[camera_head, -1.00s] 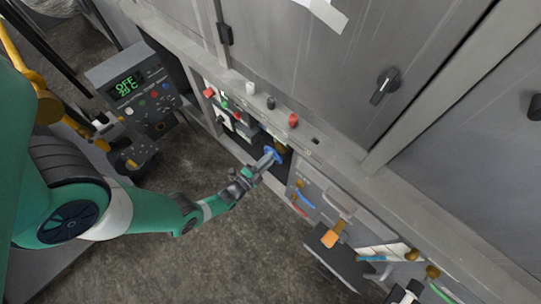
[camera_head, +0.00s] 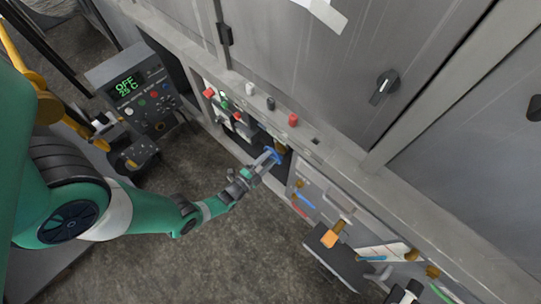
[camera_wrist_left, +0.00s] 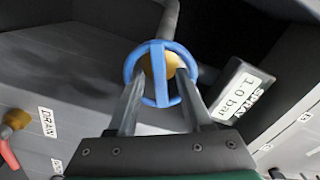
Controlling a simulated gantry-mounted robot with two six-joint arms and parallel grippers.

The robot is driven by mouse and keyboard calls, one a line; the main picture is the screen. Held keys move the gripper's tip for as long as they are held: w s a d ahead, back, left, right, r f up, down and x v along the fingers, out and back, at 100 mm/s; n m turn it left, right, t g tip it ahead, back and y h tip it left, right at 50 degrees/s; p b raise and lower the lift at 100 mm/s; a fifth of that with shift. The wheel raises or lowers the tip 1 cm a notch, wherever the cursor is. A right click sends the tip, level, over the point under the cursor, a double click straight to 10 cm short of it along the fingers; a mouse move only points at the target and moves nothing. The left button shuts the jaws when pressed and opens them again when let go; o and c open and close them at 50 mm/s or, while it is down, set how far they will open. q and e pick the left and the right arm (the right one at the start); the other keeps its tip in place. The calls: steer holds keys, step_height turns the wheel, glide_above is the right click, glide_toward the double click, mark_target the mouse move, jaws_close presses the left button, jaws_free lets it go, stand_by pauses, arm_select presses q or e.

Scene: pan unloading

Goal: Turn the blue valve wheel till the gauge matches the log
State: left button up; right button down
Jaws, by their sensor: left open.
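The blue valve wheel (camera_head: 274,154) sits on a valve in the dark recess of the grey machine in the head view. In the left wrist view the wheel (camera_wrist_left: 130,66) is a ring with one upright bar across it and a brass hub behind. My left gripper (camera_head: 263,162) is open at the wheel. In the left wrist view its fingers (camera_wrist_left: 161,86) stand either side of the bar, within the ring's outline; contact cannot be told. A small box (camera_wrist_left: 240,93) reading "SPRAY 1.0 bar" is right of the wheel. No log can be made out. My right gripper is not seen.
A control box (camera_head: 140,92) with a green "OFF" display stands left. A "DRAIN" label (camera_wrist_left: 47,122) and a brass valve with a red lever (camera_wrist_left: 12,125) lie left of my fingers. Dark floor (camera_head: 260,240) is open below the arm. Grey cabinet doors (camera_head: 300,70) rise above.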

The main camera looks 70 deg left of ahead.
arm_select(q)
steer(key=p+v, duration=0.1)
steer(key=v, duration=1)
steer(key=shift+p, duration=0.3)
steer(key=shift+s, duration=0.15)
